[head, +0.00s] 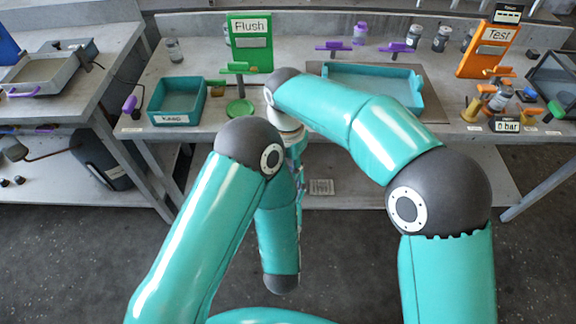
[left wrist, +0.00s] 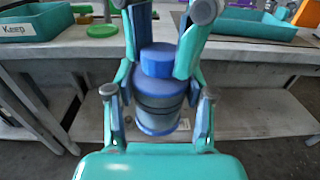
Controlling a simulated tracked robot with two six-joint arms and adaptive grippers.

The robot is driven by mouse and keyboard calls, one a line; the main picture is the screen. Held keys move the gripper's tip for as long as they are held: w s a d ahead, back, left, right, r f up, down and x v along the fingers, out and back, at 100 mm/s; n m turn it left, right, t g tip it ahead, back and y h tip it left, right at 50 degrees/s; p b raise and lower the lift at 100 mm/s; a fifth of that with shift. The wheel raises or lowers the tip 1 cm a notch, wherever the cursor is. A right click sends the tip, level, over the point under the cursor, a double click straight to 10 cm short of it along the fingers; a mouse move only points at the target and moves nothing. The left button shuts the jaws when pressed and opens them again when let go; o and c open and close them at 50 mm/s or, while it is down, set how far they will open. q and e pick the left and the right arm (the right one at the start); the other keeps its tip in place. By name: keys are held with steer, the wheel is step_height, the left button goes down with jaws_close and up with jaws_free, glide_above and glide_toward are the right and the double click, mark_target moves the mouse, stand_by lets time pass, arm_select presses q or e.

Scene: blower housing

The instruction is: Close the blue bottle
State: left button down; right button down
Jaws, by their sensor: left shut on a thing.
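The blue bottle (left wrist: 158,117), with a blue cap (left wrist: 158,60) on top, stands roughly upright in the left wrist view. My left gripper (left wrist: 159,98) is shut on the bottle's body, a finger on each side. My right gripper (left wrist: 160,40) comes down from above, with its fingers on either side of the cap. Whether those fingers press on the cap is not clear. In the head view my arms hide the bottle, and both grippers are hardly visible there.
On the bench stand a teal labelled tray (head: 157,118), a green Flush sign (head: 249,30), a green disc (head: 240,107), a larger teal tray (head: 414,88) and an orange Test sign (head: 488,50). Small bottles stand at the back. The floor before the bench is clear.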

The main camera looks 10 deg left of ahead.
steer(key=m, duration=0.6)
steer(key=shift+s+d+f+m, duration=0.1)
steer(key=shift+m, duration=0.2)
steer(key=m, duration=0.8)
steer(key=shift+m, duration=0.3)
steer(key=m, duration=0.8)
steer(key=shift+m, duration=0.3)
steer(key=m, duration=0.8)
steer(key=shift+m, duration=0.4)
steer(key=m, duration=0.6)
steer(key=shift+w, duration=0.2)
steer(key=c, duration=0.7)
jaws_free()
